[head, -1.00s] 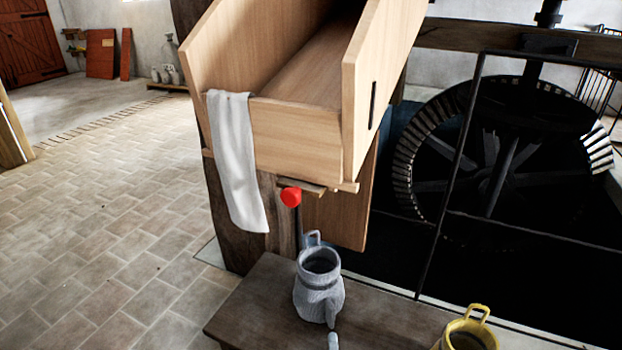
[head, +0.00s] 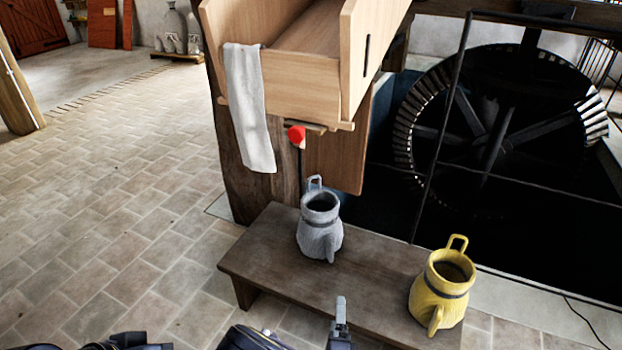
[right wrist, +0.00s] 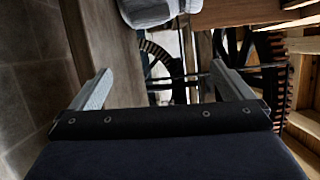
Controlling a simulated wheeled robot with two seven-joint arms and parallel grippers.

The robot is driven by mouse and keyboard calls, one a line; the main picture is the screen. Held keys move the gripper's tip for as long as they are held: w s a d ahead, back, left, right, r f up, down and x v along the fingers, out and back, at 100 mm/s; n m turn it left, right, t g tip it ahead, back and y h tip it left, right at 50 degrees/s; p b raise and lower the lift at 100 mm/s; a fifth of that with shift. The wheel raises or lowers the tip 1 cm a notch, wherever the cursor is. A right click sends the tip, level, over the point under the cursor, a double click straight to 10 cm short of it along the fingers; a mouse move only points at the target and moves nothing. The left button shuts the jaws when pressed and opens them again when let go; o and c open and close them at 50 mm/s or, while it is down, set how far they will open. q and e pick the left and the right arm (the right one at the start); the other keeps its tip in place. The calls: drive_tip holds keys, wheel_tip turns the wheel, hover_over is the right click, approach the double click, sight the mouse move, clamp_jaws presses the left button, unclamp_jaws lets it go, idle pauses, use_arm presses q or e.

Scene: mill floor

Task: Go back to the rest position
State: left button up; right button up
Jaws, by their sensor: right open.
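My right gripper (right wrist: 160,80) is open and empty in the right wrist view, its two grey fingers wide apart. In the head view a grey finger of it (head: 340,322) shows at the bottom edge, in front of the bench. A grey sack-shaped jug (head: 320,228) stands upright on the bench, apart from the finger. It also shows cut off at the top of the right wrist view (right wrist: 150,10). A yellow sack-shaped jug (head: 440,292) stands upright at the bench's right end. My left gripper cannot be seen; only dark parts of my body show at the bottom.
The dark wooden bench (head: 370,270) lies close in front. Behind it is a wooden chute (head: 300,85) with a white cloth (head: 248,110) over its edge and a red knob (head: 296,133) below. A large gear wheel (head: 490,130) stands behind a frame. The tiled floor at left is clear.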

drive_tip(key=s+d+r+m+g+h, duration=0.3)
drive_tip(key=d+r+m+g+h, duration=0.35)
drive_tip(key=d+m, duration=0.4)
drive_tip(key=s+d+r+m+g+h, duration=0.3)
drive_tip(key=d+r+m+g+h, duration=0.3)
drive_tip(key=m, duration=0.8)
drive_tip(key=s+d+r+m+g+y, duration=0.1)
drive_tip(key=s+r+m+g+y, duration=0.1)
drive_tip(key=s+m+g+y, duration=0.5)
drive_tip(key=s+d+r+m+y, duration=0.2)
drive_tip(key=s+m+y, duration=0.3)
drive_tip(key=m, duration=0.5)
drive_tip(key=s+a+r+m+t+y, duration=0.3)
drive_tip(key=a+r+m+t+y, duration=0.3)
drive_tip(key=r+m, duration=0.55)
wheel_tip(320, 180, up, 34)
drive_tip(key=p, duration=3.6)
drive_tip(key=shift+d+m+t, duration=0.25)
drive_tip(key=shift+m+t, duration=0.15)
drive_tip(key=shift+t, duration=0.05)
